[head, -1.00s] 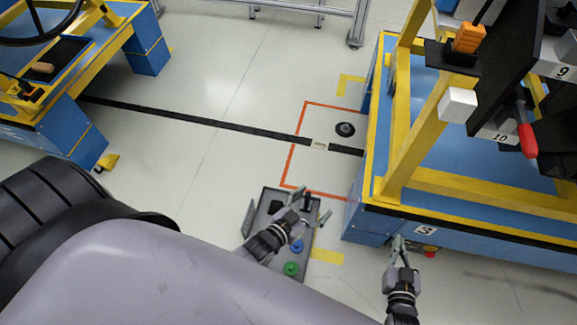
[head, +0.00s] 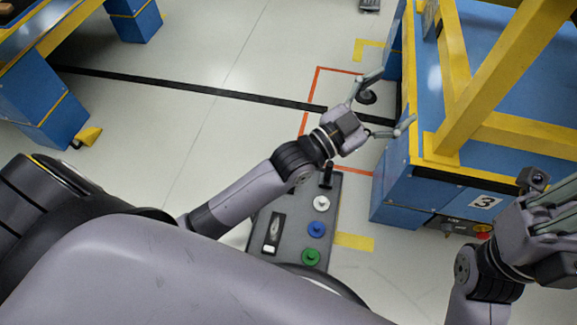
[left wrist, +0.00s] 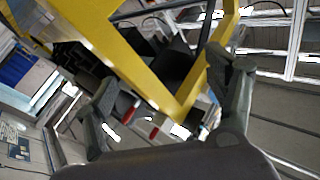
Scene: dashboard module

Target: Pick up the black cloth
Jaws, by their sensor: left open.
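I cannot make out a black cloth for certain in any view now. My left gripper (head: 386,102) is open and empty in the head view, its fingers spread above the floor near the blue and yellow workstation. In the left wrist view its two fingers (left wrist: 165,72) stand wide apart, with a yellow frame and dark shapes beyond them. I cannot tell whether one of those dark shapes is cloth. My right gripper (head: 555,215) is at the right edge of the head view, partly cut off, and its jaw opening is unclear.
The blue workstation (head: 400,195) with yellow beams (head: 490,75) fills the right side. My grey panel with coloured buttons (head: 317,229) is below my left arm. Another blue station (head: 40,100) is at the left.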

